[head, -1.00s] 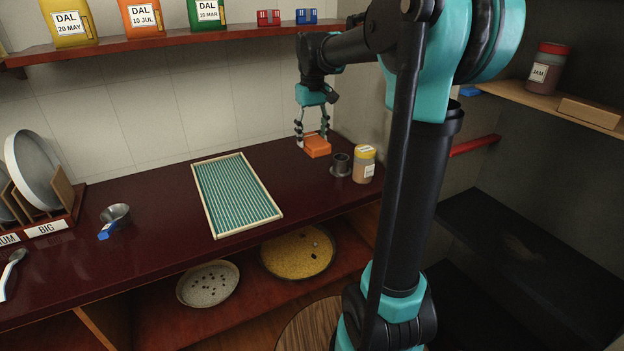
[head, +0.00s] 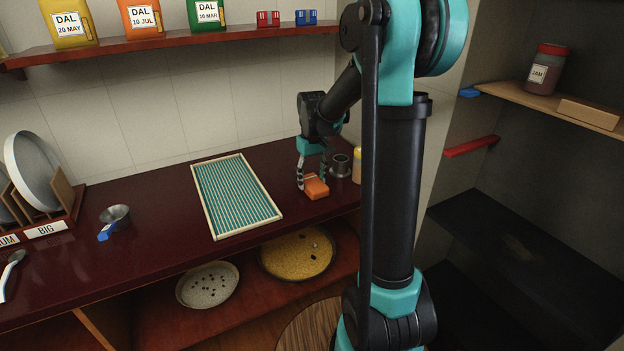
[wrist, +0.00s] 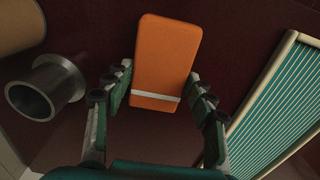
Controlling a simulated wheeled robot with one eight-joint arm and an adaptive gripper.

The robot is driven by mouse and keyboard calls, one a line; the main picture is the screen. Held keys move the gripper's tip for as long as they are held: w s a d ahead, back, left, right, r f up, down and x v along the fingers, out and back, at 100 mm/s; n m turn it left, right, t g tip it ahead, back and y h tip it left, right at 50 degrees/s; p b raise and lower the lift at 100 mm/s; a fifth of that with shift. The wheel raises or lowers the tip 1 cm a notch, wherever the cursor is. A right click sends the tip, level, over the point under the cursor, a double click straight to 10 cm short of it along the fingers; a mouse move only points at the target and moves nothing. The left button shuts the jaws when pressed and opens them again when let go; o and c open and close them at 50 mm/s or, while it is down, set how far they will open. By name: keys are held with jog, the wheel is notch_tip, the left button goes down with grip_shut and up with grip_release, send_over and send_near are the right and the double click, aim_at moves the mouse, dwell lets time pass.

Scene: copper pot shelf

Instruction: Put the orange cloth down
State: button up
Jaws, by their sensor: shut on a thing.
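The orange cloth (head: 316,188) is a folded block near the front edge of the dark red counter, right of the framed rack. In the wrist view the cloth (wrist: 165,60) has a pale stripe across its near end and lies between my fingers. My gripper (head: 312,178) points down at the counter, its two fingers on either side of the cloth, shut on it. The wrist view shows the gripper fingers (wrist: 158,95) at the cloth's near end. I cannot tell whether the cloth touches the counter (head: 155,260).
The teal-striped framed rack (head: 235,195) lies left of the cloth. A grey metal cup (head: 340,165) and a yellow-lidded jar (head: 357,165), partly hidden by my arm, stand behind it to the right. Plates of grain (head: 297,253) sit on the lower shelf.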

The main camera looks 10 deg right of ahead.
aim_at(312, 181)
jog(key=o, duration=1)
jog(key=shift+f, duration=0.1)
notch_tip(312, 181, up, 12)
jog(key=s+d+f+m+t, duration=0.1)
jog(key=s+f, duration=0.5)
jog(key=s, duration=0.1)
jog(key=s+d+f+m+t, duration=0.1)
jog(key=s+d+f, duration=0.1)
jog(key=s+f, duration=0.4)
jog(key=s+d+f+m+t, duration=0.1)
jog(key=s+f+t, duration=0.1)
jog(key=s+f, duration=0.4)
jog(key=shift+s+d+f+m, duration=0.1)
jog(key=shift+s+m, duration=0.05)
jog(key=shift+s, duration=0.8)
jog(key=shift+s+d+f+m, duration=0.1)
jog(key=shift+s+m, duration=0.05)
jog(key=shift+s, duration=0.8)
